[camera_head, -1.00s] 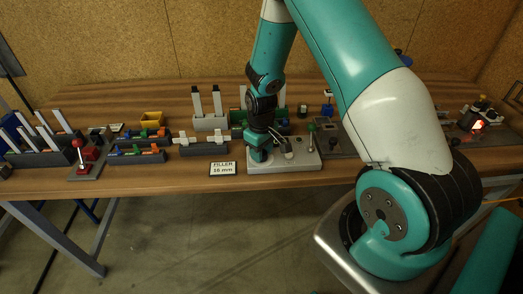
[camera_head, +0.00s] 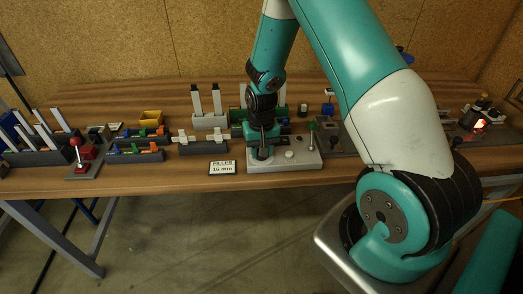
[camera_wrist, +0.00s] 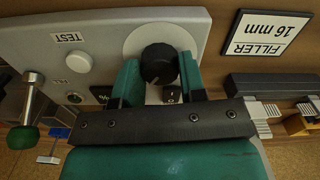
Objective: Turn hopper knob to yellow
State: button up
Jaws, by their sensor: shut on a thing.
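The hopper knob (camera_wrist: 158,64) is black with a pale pointer line, on a round white plate in the upper middle of the wrist view. My gripper (camera_wrist: 160,70) has one finger on each side of the knob and is shut on it. It also shows in the head view (camera_head: 262,152), reaching down onto the left part of the grey control panel (camera_head: 305,161). The knob is hidden there. No yellow mark is visible around the knob. A small dark label (camera_wrist: 171,96) lies between the fingers, partly covered by my gripper.
Racks with coloured parts (camera_head: 136,155) lie farther left.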

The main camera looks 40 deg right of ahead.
jog(key=m, duration=0.4)
jog(key=shift+m+b, duration=0.3)
jog(key=shift+m, duration=0.1)
dwell(0.4)
jog(key=o, duration=0.9)
jog(key=shift+r, duration=0.15)
notch_tip(320, 180, up, 17)
jog(key=shift+r+b, duration=0.1)
jog(key=shift+b, duration=0.85)
